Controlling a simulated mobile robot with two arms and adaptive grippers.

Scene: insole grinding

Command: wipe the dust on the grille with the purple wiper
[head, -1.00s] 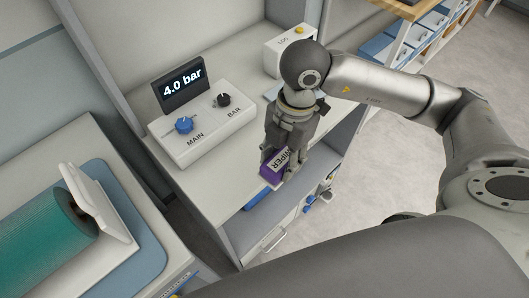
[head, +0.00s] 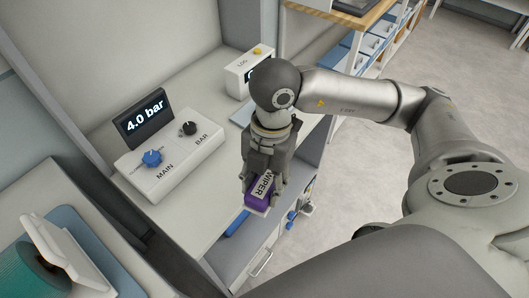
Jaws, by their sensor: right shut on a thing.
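The purple wiper (head: 257,200), with a white label reading WIPER, is held in my right gripper (head: 262,186). The gripper is shut on it and points down, over the front edge of the white counter in the picture. The fingers and wrist cover part of the wiper. I cannot make out the grille or any dust on it. My left gripper is out of view.
A control box (head: 170,160) with MAIN and BAR knobs stands on the white counter (head: 199,213). A display (head: 143,118) behind it reads 4.0 bar. A LOG box (head: 240,72) stands farther back. A teal roller (head: 32,273) is at lower left. Open floor lies to the right.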

